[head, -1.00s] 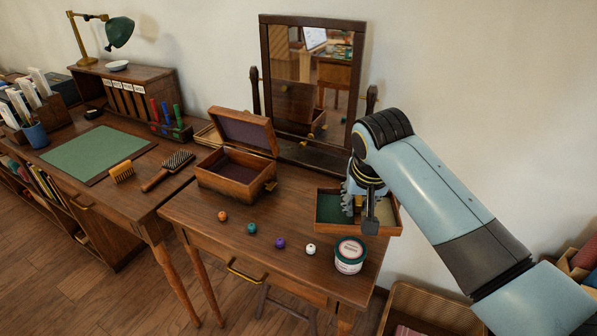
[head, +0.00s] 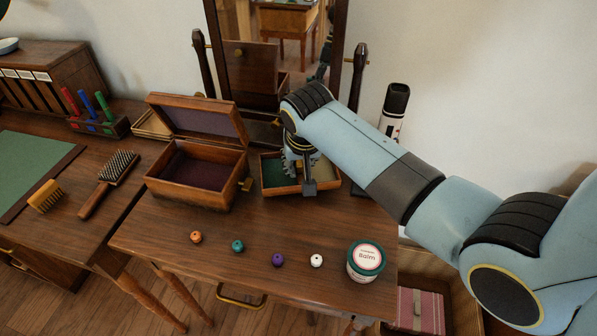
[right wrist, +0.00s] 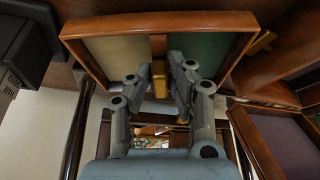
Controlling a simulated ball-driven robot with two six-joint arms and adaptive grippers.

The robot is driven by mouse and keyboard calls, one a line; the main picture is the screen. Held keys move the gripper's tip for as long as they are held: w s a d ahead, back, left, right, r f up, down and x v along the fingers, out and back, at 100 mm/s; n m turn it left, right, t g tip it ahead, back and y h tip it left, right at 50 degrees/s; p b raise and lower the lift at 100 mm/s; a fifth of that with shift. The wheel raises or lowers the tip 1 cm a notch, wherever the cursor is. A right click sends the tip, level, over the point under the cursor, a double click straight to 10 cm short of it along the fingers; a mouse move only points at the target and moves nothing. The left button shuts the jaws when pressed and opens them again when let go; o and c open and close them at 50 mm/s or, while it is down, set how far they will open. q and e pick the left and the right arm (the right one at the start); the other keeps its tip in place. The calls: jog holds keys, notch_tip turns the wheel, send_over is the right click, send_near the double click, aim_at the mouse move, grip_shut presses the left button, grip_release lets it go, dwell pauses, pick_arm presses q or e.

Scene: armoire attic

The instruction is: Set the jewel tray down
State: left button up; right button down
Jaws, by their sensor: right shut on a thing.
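The jewel tray (head: 281,191) is a shallow wooden tray with a green and a cream compartment. In the head view it is level at the back of the dressing table (head: 190,235), just right of the open jewel box. I cannot tell whether its underside touches the tabletop. My right gripper (head: 300,172) points down into the tray. In the right wrist view, the gripper (right wrist: 160,74) is shut at the tray's middle divider, by a brass piece; the tray (right wrist: 110,27) shows both compartments. My left gripper is not in view.
The open jewel box (head: 190,193) has a purple lining. Orange (head: 196,237), teal (head: 238,245), purple (head: 278,260) and white (head: 316,260) beads lie along the front. A balm jar (head: 366,262) stands front right. The mirror (head: 275,50) is behind. The middle tabletop is clear.

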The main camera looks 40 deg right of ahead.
jog(key=shift+f, duration=1.35)
jog(key=c, duration=1.2)
grip_release()
jog(key=shift+s+f, duration=0.1)
pick_arm(q)
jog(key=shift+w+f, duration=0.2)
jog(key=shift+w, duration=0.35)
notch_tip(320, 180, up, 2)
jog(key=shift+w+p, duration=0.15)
jog(key=shift+p, duration=0.65)
pick_arm(e)
jog(key=v, duration=1.2)
